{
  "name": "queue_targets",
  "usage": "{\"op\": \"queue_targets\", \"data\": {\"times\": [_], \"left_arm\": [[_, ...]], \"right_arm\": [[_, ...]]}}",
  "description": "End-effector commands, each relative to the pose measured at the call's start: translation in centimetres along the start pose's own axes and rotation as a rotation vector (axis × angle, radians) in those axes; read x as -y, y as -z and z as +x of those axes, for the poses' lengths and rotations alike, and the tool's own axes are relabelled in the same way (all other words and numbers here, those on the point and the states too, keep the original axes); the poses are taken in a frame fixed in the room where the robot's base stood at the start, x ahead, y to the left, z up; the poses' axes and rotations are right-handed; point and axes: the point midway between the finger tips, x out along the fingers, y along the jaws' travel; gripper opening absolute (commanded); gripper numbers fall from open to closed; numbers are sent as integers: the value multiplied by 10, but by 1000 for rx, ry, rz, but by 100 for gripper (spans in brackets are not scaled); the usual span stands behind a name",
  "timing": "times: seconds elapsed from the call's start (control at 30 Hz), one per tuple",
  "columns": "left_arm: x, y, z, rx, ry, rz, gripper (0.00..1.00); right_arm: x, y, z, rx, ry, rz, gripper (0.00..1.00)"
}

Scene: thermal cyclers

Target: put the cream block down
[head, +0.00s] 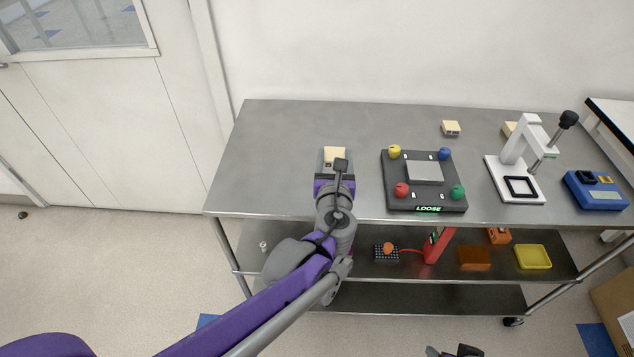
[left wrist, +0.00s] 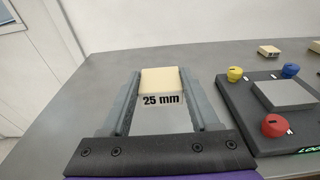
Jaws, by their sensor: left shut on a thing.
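The cream block, marked "25 mm" on its side (left wrist: 163,87), sits between the two grey fingers of my left gripper (left wrist: 162,78). In the head view the cream block (head: 334,155) shows at the end of my left gripper (head: 334,158), over the left-middle part of the steel table (head: 275,150). The fingers are shut on its two sides. I cannot tell whether its underside touches the table. Of my right arm, only a small dark part shows at the bottom edge of the head view, and its jaws cannot be made out.
A dark plate (head: 426,205) with coloured knobs and a lit "LOOSE" sign lies right of my left gripper. Another cream block (head: 451,128) lies behind it. A white press (head: 515,165) and blue device (head: 597,190) stand at right. The table's left part is clear.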

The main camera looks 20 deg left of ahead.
Motion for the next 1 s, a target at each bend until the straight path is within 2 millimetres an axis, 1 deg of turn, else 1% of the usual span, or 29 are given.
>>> {"op": "queue_targets", "data": {"times": [0.07,0.13,0.4,0.63,0.8,0.9,1.0], "left_arm": [[1,0,-1,0,3,1,6],[2,4,0,0,3,1,6],[1,52,7,-1,3,1,6],[1,70,10,0,3,1,6],[2,94,14,0,3,1,6],[1,100,14,0,3,1,6],[1,99,14,0,3,1,6]], "right_arm": [[0,0,0,0,0,0,71],[0,-1,1,0,0,0,71],[0,-7,13,5,0,0,71],[0,-9,17,6,0,0,71],[0,-12,24,8,0,0,71],[0,-13,25,9,0,0,71],[0,-12,24,9,0,0,71]]}}
